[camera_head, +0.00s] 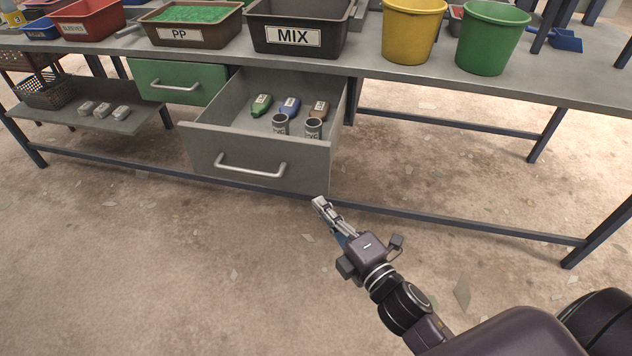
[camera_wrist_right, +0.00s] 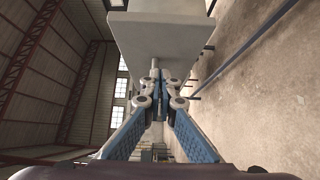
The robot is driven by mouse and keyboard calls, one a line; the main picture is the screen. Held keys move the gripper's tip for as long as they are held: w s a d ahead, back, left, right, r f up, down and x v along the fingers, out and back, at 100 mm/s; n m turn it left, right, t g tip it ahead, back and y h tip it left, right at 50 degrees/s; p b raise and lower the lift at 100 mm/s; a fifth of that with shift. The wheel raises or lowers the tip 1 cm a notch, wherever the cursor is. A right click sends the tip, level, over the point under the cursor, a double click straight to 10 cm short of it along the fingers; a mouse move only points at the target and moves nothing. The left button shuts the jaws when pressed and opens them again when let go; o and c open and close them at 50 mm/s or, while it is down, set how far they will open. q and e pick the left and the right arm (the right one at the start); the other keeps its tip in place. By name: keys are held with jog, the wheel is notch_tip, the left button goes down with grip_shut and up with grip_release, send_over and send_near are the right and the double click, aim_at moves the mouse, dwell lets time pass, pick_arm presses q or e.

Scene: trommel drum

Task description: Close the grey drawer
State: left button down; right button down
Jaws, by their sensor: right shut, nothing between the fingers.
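The grey drawer (camera_head: 237,160) is pulled out below the workbench in the head view, with a light bar handle (camera_head: 251,166) on its front. Inside lie green, blue and brown bottles, and two grey PVC pipe pieces (camera_head: 313,128) stand near the front. My right gripper (camera_head: 319,203) is shut and empty, just in front of the drawer's lower right corner; I cannot tell whether it touches. In the right wrist view the fingers (camera_wrist_right: 160,88) are together, with the grey drawer front (camera_wrist_right: 165,38) ahead of and above them. My left gripper is not in view.
A green drawer (camera_head: 178,82) sits shut to the left of the grey one. The workbench (camera_head: 350,62) carries a PP bin (camera_head: 190,32), a MIX bin (camera_head: 297,35), and yellow (camera_head: 410,30) and green (camera_head: 492,38) buckets. A dark frame rail (camera_head: 460,225) runs low along the front.

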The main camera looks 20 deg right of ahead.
aim_at(308, 171)
jog(key=w, duration=0.5)
jog(key=w+d, duration=0.1)
jog(key=w, duration=0.1)
jog(key=shift+w, duration=0.15)
jog(key=shift+w+d, duration=0.2)
jog(key=shift+w, duration=0.1)
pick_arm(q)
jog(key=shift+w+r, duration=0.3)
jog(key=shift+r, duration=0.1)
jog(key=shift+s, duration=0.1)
pick_arm(e)
jog(key=shift+w+d, duration=0.1)
